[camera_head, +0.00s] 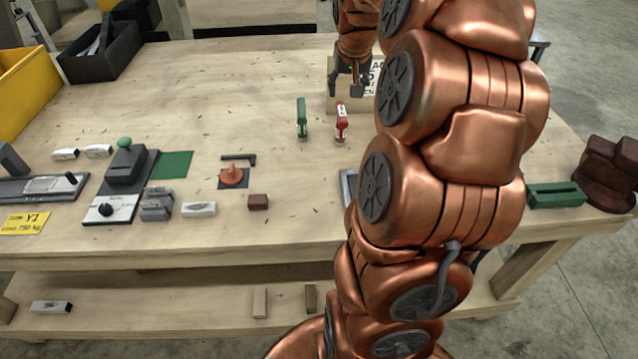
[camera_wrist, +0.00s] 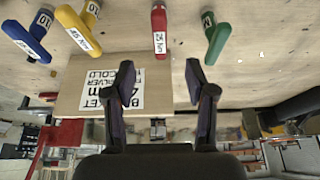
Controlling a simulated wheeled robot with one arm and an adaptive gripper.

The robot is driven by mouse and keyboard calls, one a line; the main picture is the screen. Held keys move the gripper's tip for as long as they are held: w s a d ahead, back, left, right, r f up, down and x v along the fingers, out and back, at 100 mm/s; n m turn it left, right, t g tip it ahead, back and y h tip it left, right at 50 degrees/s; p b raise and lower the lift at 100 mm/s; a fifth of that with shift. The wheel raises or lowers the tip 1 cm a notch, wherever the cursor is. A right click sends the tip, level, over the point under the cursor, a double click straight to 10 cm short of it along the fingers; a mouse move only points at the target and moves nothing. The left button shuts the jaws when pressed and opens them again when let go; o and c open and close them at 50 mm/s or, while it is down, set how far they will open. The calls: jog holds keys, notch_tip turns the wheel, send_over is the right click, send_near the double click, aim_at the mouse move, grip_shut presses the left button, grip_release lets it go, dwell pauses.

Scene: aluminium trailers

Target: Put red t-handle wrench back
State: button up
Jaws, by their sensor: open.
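The red t-handle wrench (camera_head: 341,124) stands upright on the workbench beside a green t-handle wrench (camera_head: 302,118). In the wrist view the red wrench (camera_wrist: 159,32), with a white label, is ahead of the gap between my fingers, apart from them. The green wrench (camera_wrist: 216,42) is to its right there; a yellow (camera_wrist: 78,30) and a blue one (camera_wrist: 28,42) are to its left. My gripper (camera_head: 348,90) is open and empty near a wooden board with a printed label (camera_head: 336,104). The board (camera_wrist: 75,97) also shows behind my fingers (camera_wrist: 160,76).
An orange cone-shaped piece (camera_head: 232,175), a red-brown block (camera_head: 258,202) and a black device with a green knob (camera_head: 125,165) lie on the left bench. A yellow bin (camera_head: 25,90) and a black bin (camera_head: 105,50) stand at the back left.

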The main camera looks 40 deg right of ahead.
jog(key=s+a+f+n+g+y, duration=0.15)
jog(key=s+a, duration=0.25)
jog(key=a, duration=0.7)
jog(key=s+a+f+n+g+y, duration=0.1)
jog(key=s+a+f+n, duration=0.15)
jog(key=a, duration=0.85)
jog(key=s+a+f+n+g, duration=0.1)
jog(key=s+a+f, duration=0.1)
jog(key=s+a, duration=0.4)
jog(key=s+a+f+n+g, duration=0.2)
jog(key=s+a, duration=0.4)
jog(key=s, duration=0.7)
jog(key=shift+f+n, duration=0.3)
jog(key=shift+s, duration=0.1)
jog(key=shift+c, duration=0.4)
